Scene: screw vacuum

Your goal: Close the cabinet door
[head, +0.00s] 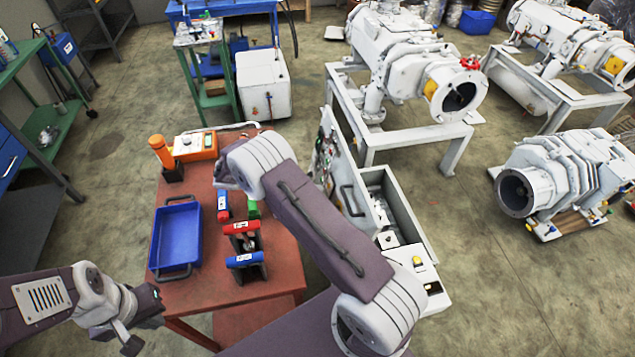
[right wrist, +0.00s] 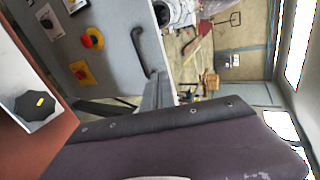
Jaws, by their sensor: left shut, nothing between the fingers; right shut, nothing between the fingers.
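The cabinet (head: 405,215) is a white box standing right of the red table. Its door (head: 340,165) is a grey-white panel with a dark bar handle (head: 352,200), standing open, with the cabinet interior visible to its right. In the right wrist view the door panel (right wrist: 60,50) shows a dark handle (right wrist: 146,52) and red and yellow buttons. My right gripper (head: 224,180) is over the table, left of the door and apart from it, shut and empty; its fingers are partly hidden. My left gripper (head: 130,338) is low at the table's front left, shut and empty, away from the cabinet.
The red table (head: 285,270) holds a blue tray (head: 177,235), an orange device (head: 196,146), and red, blue and green tool holders (head: 243,240). White pumps on frames (head: 415,75) stand behind and right of the cabinet.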

